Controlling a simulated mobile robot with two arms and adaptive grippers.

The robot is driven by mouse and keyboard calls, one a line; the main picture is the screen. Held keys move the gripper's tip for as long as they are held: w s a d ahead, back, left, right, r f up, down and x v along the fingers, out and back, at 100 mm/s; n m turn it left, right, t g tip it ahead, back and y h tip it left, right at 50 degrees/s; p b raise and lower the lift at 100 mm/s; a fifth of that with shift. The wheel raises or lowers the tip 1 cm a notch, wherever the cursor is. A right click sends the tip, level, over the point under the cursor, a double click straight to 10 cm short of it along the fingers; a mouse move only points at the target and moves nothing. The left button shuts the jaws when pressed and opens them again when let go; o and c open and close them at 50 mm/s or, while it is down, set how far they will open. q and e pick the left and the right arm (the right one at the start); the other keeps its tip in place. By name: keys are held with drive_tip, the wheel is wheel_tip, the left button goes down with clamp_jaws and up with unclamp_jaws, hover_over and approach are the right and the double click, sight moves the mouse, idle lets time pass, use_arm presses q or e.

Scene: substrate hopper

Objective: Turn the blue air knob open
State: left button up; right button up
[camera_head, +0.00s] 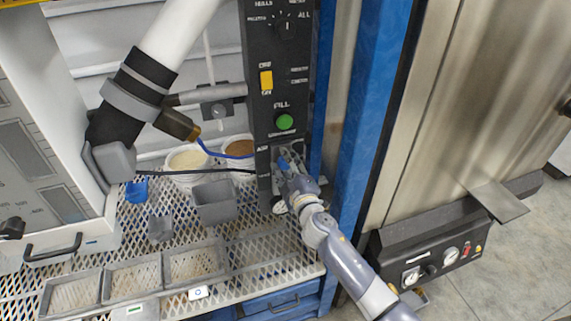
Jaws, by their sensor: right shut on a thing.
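The blue air knob (283,164) is on the lower part of the black control panel (264,100), beside a small "AIR" label. My right gripper (285,167) reaches up to it from the lower right and is shut on the knob. The fingers cover most of the knob, so its turn angle cannot be told. My left gripper is not in view.
A green button (285,122) and a yellow switch (266,81) sit above on the panel. A blue post (366,110) stands close to the right. White tubs (188,160), a grey bin (215,201) and trays (135,279) occupy the mesh shelf.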

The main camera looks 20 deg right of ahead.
drive_tip(key=n, duration=0.4)
drive_tip(key=shift+n, duration=0.3)
drive_tip(key=shift+f+n, duration=0.1)
drive_tip(key=shift+n, duration=1.5)
drive_tip(key=o, duration=1.1)
drive_tip(key=shift+a, duration=0.1)
drive_tip(key=shift+s, duration=0.1)
drive_tip(key=s, duration=1.2)
drive_tip(key=shift+d, duration=0.25)
drive_tip(key=shift+w, duration=0.1)
